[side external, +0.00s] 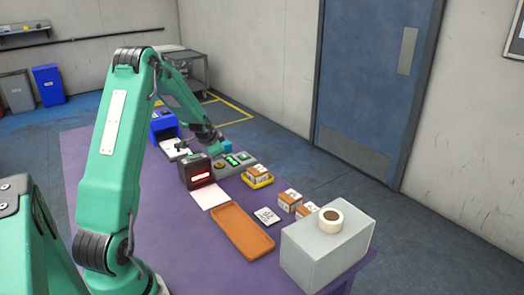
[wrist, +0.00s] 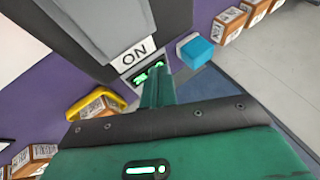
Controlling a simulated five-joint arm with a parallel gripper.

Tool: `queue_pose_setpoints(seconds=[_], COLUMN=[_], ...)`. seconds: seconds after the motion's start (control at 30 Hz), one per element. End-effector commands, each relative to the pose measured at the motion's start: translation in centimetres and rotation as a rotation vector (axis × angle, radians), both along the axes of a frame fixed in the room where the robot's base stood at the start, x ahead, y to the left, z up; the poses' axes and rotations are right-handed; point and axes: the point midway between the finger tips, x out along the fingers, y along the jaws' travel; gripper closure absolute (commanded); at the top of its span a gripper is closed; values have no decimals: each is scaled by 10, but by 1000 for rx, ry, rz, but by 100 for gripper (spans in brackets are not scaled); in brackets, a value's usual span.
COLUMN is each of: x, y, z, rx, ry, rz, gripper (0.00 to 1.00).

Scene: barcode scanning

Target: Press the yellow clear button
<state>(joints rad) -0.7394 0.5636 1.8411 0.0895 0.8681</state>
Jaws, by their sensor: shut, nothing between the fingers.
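A small panel (side external: 241,158) with green-lit parts stands on the purple table in the side view. A small yellow round piece (side external: 219,164), which looks like the yellow button, sits at its near left side. My gripper (side external: 213,147) is above and just behind the panel; whether it touches anything is too small to tell. In the wrist view my gripper (wrist: 161,70) is shut and empty, its green fingers reaching over the green-lit parts (wrist: 149,74). The yellow button is not distinguishable there and may be hidden behind the fingers. A plate reads "ON" (wrist: 134,54).
A dark scanner (side external: 196,172) with a red light stands left of the panel. A blue block (wrist: 194,50) is right of my fingers. A yellow tray (wrist: 75,112) holds a carton (wrist: 97,104). A brown tray (side external: 243,231) and grey box (side external: 325,250) stand nearer the camera.

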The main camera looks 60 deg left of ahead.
Motion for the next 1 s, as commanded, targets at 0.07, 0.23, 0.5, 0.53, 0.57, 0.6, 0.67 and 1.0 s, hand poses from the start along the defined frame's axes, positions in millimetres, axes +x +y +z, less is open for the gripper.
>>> queue_pose_setpoints(seconds=[0.07, 0.23, 0.5, 0.53, 0.57, 0.6, 0.67, 1.0], x=[0, 0, 0, 0, 0, 0, 0, 0], y=[0, 0, 0, 0, 0, 0, 0, 0], z=[-7, -15, -18, -17, -17, -17, -17, -17], rx=[-2, -1, 0, 0, 0, 0, 0, 0], ry=[1, 0, 0, 0, 0, 0, 0, 0], rz=[0, 0, 0, 0, 0, 0, 0, 0], gripper=[100, 100, 100, 100, 100, 100, 100, 100])
